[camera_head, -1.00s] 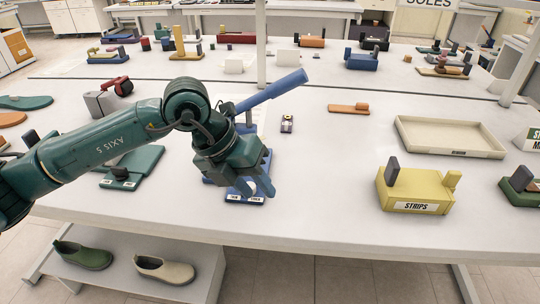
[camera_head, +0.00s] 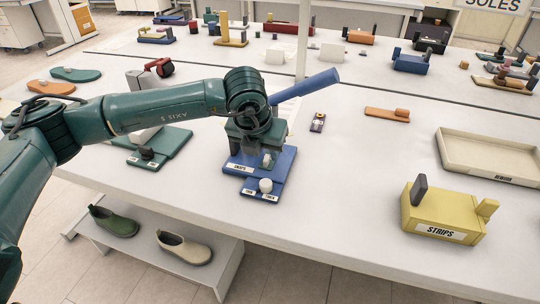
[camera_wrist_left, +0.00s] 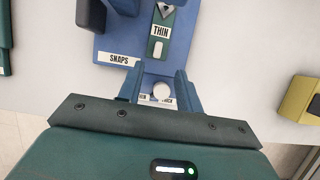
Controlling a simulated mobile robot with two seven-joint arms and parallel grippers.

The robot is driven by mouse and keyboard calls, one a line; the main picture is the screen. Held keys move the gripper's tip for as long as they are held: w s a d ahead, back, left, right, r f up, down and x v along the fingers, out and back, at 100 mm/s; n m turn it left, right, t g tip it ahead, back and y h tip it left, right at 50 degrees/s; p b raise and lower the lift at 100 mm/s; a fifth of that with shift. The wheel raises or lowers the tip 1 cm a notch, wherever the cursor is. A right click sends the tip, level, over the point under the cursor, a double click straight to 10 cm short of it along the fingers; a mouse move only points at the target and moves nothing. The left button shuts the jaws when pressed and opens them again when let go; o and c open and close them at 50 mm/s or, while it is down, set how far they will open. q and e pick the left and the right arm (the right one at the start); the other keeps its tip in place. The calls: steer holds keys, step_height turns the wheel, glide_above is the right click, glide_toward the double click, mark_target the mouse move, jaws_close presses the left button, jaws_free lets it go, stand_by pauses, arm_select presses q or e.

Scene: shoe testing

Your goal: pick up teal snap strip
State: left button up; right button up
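The teal snap strip (camera_wrist_left: 168,43), marked THIN, lies on the blue snap press (camera_wrist_left: 111,45) in the left wrist view, its far end running under the press parts. A small white stud sits near its near end. My left gripper (camera_wrist_left: 160,73) is open and empty, its blue fingers apart and pointing toward the strip, with a round white knob (camera_wrist_left: 162,91) seen between them. In the head view the gripper (camera_head: 262,148) hangs over the press base (camera_head: 233,167), marked SNAPS, and mostly hides the strip. My right gripper is out of view.
The press's blue lever (camera_head: 308,87) rises behind my left gripper. A yellow STRIPS block (camera_head: 440,213) and a beige tray (camera_head: 485,158) stand to the right. A teal board (camera_head: 165,145) lies to the left. The table between press and STRIPS block is clear.

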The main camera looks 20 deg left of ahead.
mark_target(265, 161)
arm_select(q)
steer(key=shift+a+p+x, duration=0.15)
steer(key=shift+p+x, duration=0.3)
steer(key=shift+x, duration=0.9)
steer(key=shift+a+p+x, duration=0.15)
steer(key=shift+p+x, duration=0.25)
steer(key=shift+x, duration=0.95)
steer(key=shift+w, duration=0.2)
steer(key=shift+c, duration=0.3)
steer(key=c, duration=0.5)
steer(key=shift+r, duration=0.15)
